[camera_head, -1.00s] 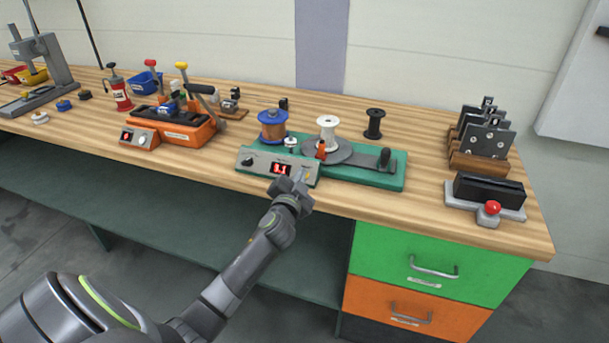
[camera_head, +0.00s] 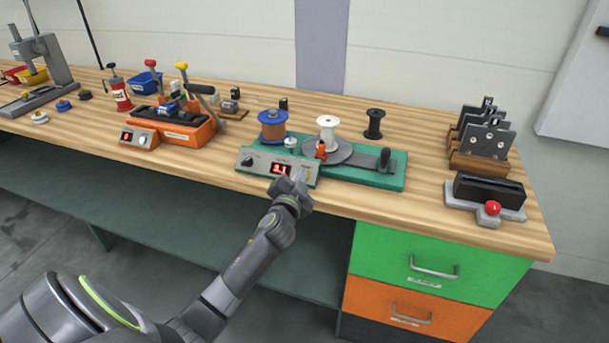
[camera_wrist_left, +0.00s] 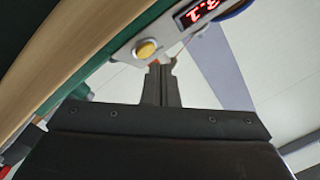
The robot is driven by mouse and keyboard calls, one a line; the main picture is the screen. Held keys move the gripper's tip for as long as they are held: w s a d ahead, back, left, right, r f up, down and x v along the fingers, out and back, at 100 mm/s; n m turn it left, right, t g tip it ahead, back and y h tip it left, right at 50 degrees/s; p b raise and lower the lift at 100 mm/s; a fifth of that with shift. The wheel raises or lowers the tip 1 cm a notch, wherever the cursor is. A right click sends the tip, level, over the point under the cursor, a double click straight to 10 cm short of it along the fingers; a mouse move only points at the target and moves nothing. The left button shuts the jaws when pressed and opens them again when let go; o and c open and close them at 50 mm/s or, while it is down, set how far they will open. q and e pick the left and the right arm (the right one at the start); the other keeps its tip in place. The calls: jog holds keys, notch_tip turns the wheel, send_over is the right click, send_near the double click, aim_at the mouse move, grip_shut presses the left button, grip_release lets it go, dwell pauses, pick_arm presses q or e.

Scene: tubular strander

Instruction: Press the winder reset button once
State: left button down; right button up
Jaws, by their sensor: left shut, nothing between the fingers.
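The winder (camera_head: 365,176) is a green-based machine with a grey control panel (camera_head: 258,164) at its front left. The panel has a black knob and a red lit display (camera_head: 281,169), which also shows in the left wrist view (camera_wrist_left: 198,12). A round yellow button (camera_wrist_left: 146,48) in a pale ring sits beside the display. My left gripper (camera_head: 301,177) is shut and empty in front of the panel's right end. In the left wrist view its fingertips (camera_wrist_left: 160,66) appear just below and right of the button; I cannot tell whether they touch it. My right gripper is not in view.
A copper-coloured spool (camera_head: 272,125) and a white spool (camera_head: 327,133) stand on the winder, and a black spool (camera_head: 374,124) behind it. An orange device (camera_head: 186,133) stands left. A grey fixture with a red knob (camera_head: 493,208) stands right.

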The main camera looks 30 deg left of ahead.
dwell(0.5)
pick_arm(q)
jog(key=shift+w+a+f+b, duration=0.1)
jog(key=shift+w+f+b, duration=0.2)
jog(key=shift+b, duration=0.15)
jog(key=shift+w+f+b, duration=0.25)
jog(key=shift+f+b, duration=0.05)
jog(key=shift+b, duration=0.15)
dwell(0.4)
jog(key=shift+r, duration=0.1)
jog(key=shift+s+r+p, duration=0.5)
jog(key=shift+s+p, duration=0.05)
jog(key=shift+p, duration=0.1)
jog(key=shift+s+r+p, duration=0.2)
jog(key=shift+r+p, duration=0.15)
jog(key=shift+p, duration=0.1)
jog(key=s+r+p, duration=0.1)
jog(key=s+d+r+p, duration=0.1)
jog(key=s+r+p, duration=0.1)
